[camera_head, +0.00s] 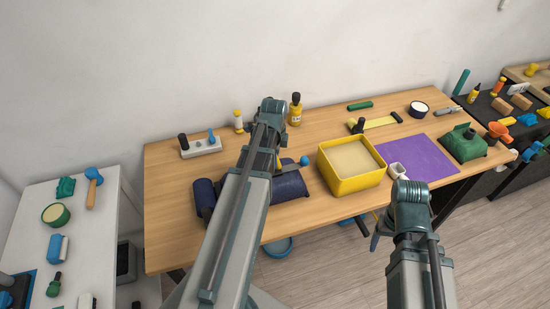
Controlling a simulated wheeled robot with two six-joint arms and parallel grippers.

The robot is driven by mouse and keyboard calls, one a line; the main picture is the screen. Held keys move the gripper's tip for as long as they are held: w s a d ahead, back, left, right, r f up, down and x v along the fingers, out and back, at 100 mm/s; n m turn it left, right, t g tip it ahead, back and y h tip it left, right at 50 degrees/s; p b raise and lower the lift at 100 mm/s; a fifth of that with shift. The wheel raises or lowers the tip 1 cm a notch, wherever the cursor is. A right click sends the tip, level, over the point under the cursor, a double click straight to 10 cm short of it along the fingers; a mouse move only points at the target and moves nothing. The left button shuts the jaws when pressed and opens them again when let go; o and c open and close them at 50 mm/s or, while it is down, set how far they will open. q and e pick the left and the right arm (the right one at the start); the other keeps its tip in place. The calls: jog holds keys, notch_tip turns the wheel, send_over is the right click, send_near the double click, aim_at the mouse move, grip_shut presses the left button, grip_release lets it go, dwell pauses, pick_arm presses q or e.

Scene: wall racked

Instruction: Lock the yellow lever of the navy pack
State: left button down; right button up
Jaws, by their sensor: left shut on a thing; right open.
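The navy pack (288,187) lies on the wooden table, partly behind my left arm. A rounded navy part (205,194) shows on the other side of the arm. A small bit of yellow (279,161) shows at the arm's right edge above the pack; I cannot tell whether it is the yellow lever or how it is set. My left arm reaches up across the pack and bends down behind itself, so its gripper is hidden.
A yellow bin (350,183) stands just right of the pack. A blue knob (305,160) is between them. A white block with knobs (200,147) and bottles (295,110) are at the back. A purple mat (425,157) and green case (464,145) lie right. The table's left front is clear.

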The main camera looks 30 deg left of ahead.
pick_arm(q)
jog(key=shift+s+a+f+t+h+b, duration=0.3)
jog(key=shift+s+t+h+b, duration=0.2)
jog(key=shift+t, duration=0.1)
jog(key=shift+s+a+f+t+h+b, duration=0.15)
jog(key=shift+s+f+t+h+b, duration=0.05)
jog(key=shift+t+h+b, duration=0.35)
jog(key=t+b, duration=0.1)
jog(key=t+h+b, duration=0.1)
jog(key=shift+s+a+f+h+b, duration=0.25)
jog(key=shift+s+a+f+b, duration=0.05)
jog(key=shift+a+f+b, duration=0.1)
jog(key=shift+s+t+h+b, duration=0.15)
jog(key=shift+t+h+b, duration=0.4)
jog(key=shift+b, duration=0.2)
jog(key=c, duration=0.6)
grip_release()
jog(key=shift+a, duration=0.1)
jog(key=shift+c, duration=0.2)
jog(key=shift+r, duration=0.15)
